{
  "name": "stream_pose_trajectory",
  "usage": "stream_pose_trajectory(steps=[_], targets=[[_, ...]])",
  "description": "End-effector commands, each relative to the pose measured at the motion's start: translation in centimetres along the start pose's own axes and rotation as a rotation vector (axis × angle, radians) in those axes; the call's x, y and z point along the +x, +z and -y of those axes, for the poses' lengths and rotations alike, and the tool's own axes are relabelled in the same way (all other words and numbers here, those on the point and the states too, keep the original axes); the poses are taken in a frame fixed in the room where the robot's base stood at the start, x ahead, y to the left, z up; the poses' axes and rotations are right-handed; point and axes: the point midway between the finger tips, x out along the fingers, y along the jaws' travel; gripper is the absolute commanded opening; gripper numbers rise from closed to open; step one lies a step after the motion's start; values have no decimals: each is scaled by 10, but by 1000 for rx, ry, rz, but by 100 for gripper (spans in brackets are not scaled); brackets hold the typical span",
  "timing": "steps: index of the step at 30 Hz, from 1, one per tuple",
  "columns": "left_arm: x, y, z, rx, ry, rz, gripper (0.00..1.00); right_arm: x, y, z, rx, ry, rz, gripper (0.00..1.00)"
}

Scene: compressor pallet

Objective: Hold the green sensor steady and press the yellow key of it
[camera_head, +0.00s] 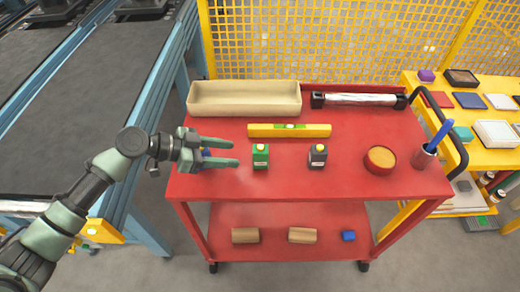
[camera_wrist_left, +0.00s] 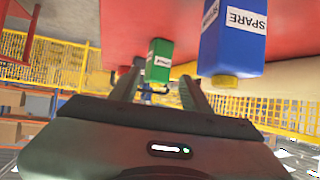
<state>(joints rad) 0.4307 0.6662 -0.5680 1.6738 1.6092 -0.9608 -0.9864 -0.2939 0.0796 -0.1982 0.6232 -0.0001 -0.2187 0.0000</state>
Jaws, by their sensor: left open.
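The green sensor (camera_head: 261,158) stands upright on the top of the red cart, with its yellow key (camera_head: 261,147) on top. My left gripper (camera_head: 238,153) is open and to the left of it, fingers pointing right toward it. In the left wrist view, which is upside down, the green sensor (camera_wrist_left: 158,62) with a white label shows ahead between the open fingers (camera_wrist_left: 160,88), with nothing gripped. A blue block labelled SPARE (camera_wrist_left: 234,52) with a yellow part stands beside the fingers. In the head view it is mostly hidden behind the gripper. My right gripper is out of view.
A yellow level (camera_head: 290,131) lies behind, with a beige tray (camera_head: 244,99) farther back. A round red tin (camera_head: 380,160) and a pen cup (camera_head: 425,158) stand at the right.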

Motion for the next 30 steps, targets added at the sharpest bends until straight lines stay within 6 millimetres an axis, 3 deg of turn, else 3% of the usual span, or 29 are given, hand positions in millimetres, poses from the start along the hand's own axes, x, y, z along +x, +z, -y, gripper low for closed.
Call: stream_pose_trajectory(steps=[6, 12, 18, 30], targets=[[26, -1, -1, 0, 3, -2, 47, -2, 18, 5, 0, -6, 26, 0], [57, -1, -1, 0, 2, -1, 47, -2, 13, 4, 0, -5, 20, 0], [83, 2, -1, 2, 2, -1, 47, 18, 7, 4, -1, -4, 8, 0], [96, 0, -1, 0, 1, 1, 47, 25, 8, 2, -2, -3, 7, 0]])
